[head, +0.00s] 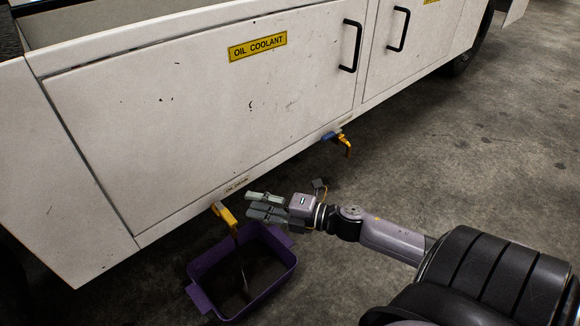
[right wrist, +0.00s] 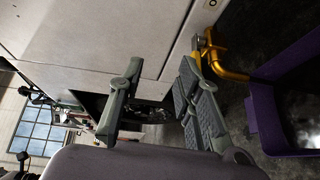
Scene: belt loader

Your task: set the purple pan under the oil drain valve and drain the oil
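The purple pan (head: 203,262) sits on the floor below the loader's lower edge, beneath the yellow oil drain valve (head: 224,213). A thin dark stream runs from the valve down into the pan, and dark liquid shows in its bottom. The valve (right wrist: 209,55) and the pan (right wrist: 264,118) also show at the right of the right wrist view. My right gripper (head: 252,204) is just right of the valve, above the pan's far edge. Its fingers are apart with nothing between them, and it appears clear of the valve. My left gripper is out of view.
A second valve with a blue part (head: 340,141) hangs farther right along the lower edge. Bare concrete floor (head: 470,140) lies open at the right.

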